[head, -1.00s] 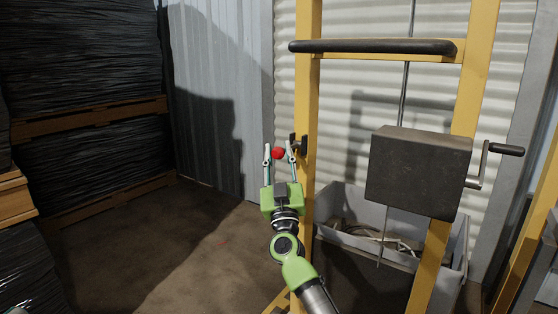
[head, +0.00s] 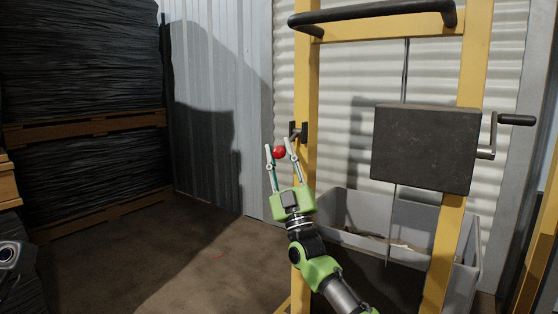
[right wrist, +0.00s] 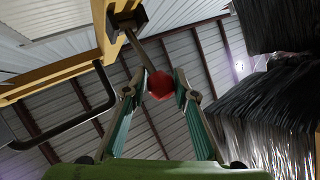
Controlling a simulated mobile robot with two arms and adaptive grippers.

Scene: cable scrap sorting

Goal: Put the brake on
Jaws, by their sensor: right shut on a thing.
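The brake is a short lever with a red ball knob (head: 279,152), on a dark bracket (head: 304,131) on the left yellow post. My right gripper (head: 278,149) is shut on the red knob, one finger on each side. In the right wrist view the red knob (right wrist: 160,85) sits between the two fingers, and the lever's metal rod runs up from it to the bracket (right wrist: 128,18). In the head view the lever points down and left from the bracket, its rod partly hidden. My left gripper is not in view.
The yellow frame carries a black push bar (head: 375,16), a dark box (head: 424,148) and a crank handle (head: 516,119) at right. A grey bin (head: 345,205) stands behind it. Wrapped pallet stacks (head: 85,60) stand at left. The floor (head: 175,250) between is clear.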

